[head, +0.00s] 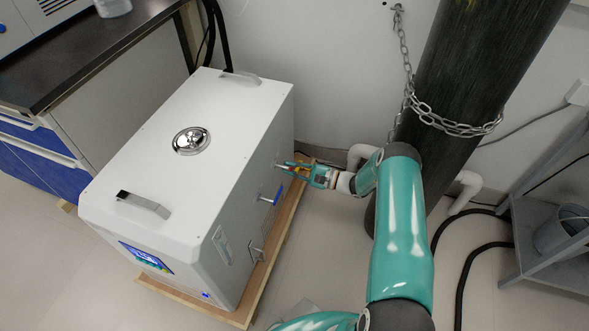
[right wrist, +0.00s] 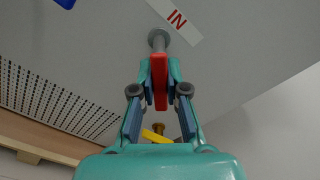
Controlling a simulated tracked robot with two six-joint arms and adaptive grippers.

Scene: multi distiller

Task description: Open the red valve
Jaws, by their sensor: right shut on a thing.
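The white distiller box (head: 160,120) stands on a wooden pallet. My right gripper (head: 290,167) reaches the box's right side from the right. In the right wrist view its fingers (right wrist: 159,88) are closed around the red handle, one on each side. A blue valve handle (head: 276,196) sits nearer on the same side; a blue piece shows at the top left of the right wrist view (right wrist: 65,3). My left gripper is not in view.
A dark gas cylinder (head: 465,85) held by a chain (head: 440,123) stands right of the box. A grey shelf with a bucket (head: 562,232) is at the far right. A dark-topped bench (head: 60,60) is at the left. A narrow floor strip lies beside the wooden pallet (head: 262,270).

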